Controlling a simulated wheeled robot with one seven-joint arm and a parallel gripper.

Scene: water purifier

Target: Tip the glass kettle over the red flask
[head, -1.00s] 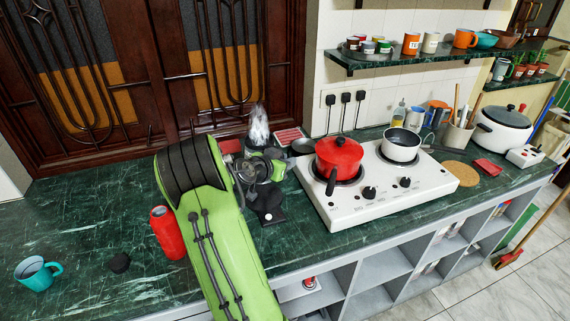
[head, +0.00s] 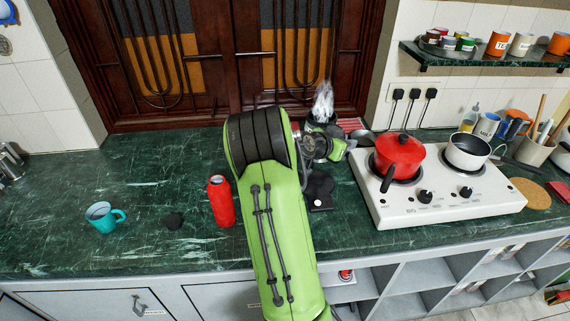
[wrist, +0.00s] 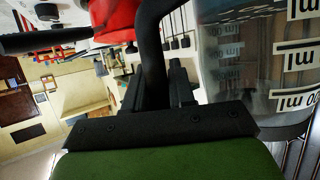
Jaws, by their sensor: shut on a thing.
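The glass kettle (head: 323,102) shows behind my green arm in the head view, near the back of the counter and above it. In the wrist view its clear body with ml markings (wrist: 240,65) fills the right side. My gripper (wrist: 165,85) is shut on the kettle's dark handle (wrist: 151,45). The arm hides much of the gripper in the head view. The red flask (head: 221,203) stands upright on the green counter, left of my arm and apart from the kettle. Its opening faces up.
A black base (head: 319,188) lies right of my arm. The white stove (head: 448,203) holds a red pot (head: 399,154) and a white pan (head: 468,151). The left counter is mostly clear.

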